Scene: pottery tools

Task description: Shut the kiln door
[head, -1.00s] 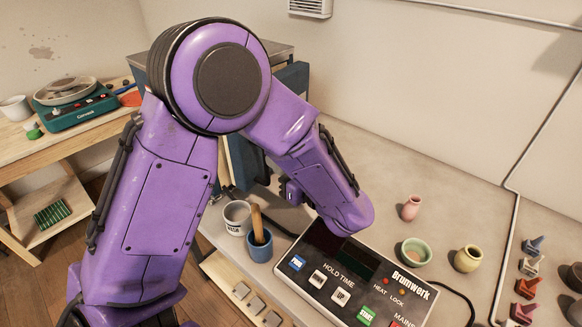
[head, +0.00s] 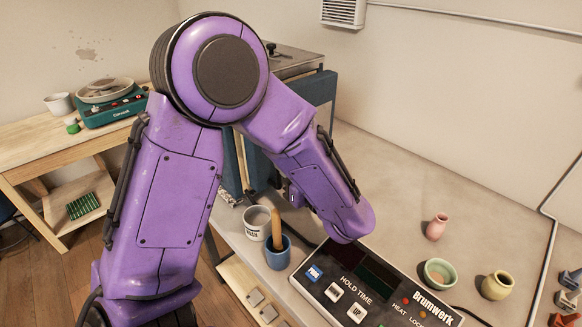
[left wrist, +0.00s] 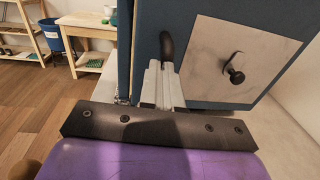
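The kiln (head: 318,90), a blue box with a grey top, stands behind my left arm in the head view, mostly hidden. A blue upright panel, seemingly its door (head: 232,165), shows in the gap under my arm's elbow. In the left wrist view a blue face (left wrist: 215,12) carries a pale square panel with a dark knob (left wrist: 234,75). A dark curved handle (left wrist: 167,46) rises just beyond the fingertips of my left gripper (left wrist: 162,72). Its silver fingers are close together; whether the handle is between them is unclear. My right gripper is out of view.
A control box (head: 375,285) with buttons sits in front of my left forearm. A white mug (head: 257,222) and a blue cup (head: 278,255) with a wooden tool stand left of it. Small pots (head: 440,272) stand to the right. A wooden side table (head: 60,150) is at left.

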